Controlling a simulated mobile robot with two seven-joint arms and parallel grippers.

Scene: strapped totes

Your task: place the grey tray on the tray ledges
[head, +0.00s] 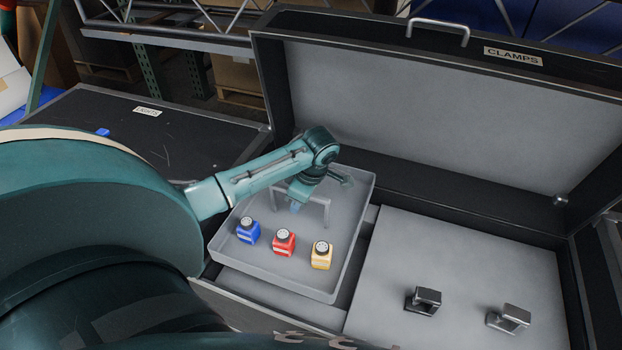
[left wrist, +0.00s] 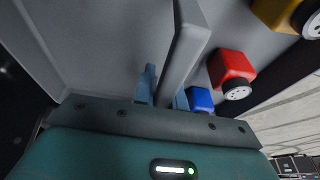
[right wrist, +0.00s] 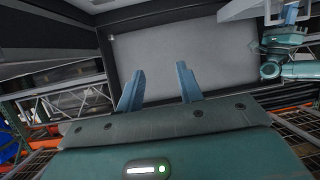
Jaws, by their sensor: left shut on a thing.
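The grey tray (head: 343,222) is over the left half of the open case in the head view, slightly askew to the case walls. A grey strip, perhaps a ledge (head: 272,294), shows below the tray's near edge. I cannot tell whether the tray touches it. My right gripper (right wrist: 160,84) is open and empty.
The case's right half has a grey foam panel (head: 455,265) with two dark clamps (head: 423,299) (head: 508,319). The raised lid (head: 440,110) stands behind, labelled CLAMPS. A closed black case (head: 170,125) is at the left. A dark gap runs between tray and panel.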

